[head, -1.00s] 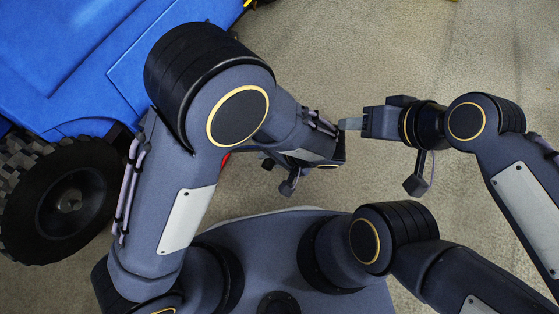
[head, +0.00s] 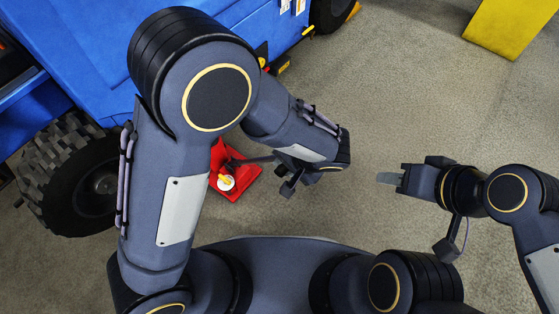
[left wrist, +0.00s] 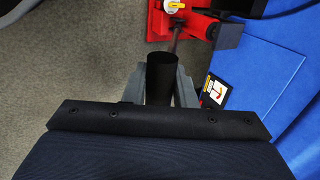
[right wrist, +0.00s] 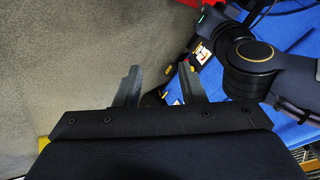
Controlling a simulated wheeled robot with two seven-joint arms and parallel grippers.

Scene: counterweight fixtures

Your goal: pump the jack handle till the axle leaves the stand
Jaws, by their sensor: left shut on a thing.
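The red jack (head: 240,180) stands on the floor beside the blue vehicle, partly hidden by my left arm. Its thin handle bar runs right towards my left wrist. In the left wrist view, the black handle grip (left wrist: 161,78) lies between the fingers of my left gripper (left wrist: 162,88), which is shut on it. The red jack body (left wrist: 196,22) shows beyond the grip. I cannot make out the axle or stand.
The blue vehicle (head: 75,60) fills the upper left, with a knobbly black tyre (head: 50,190) at the left. A yellow object (head: 508,25) stands at the top right. The grey floor between the jack and my right gripper is clear.

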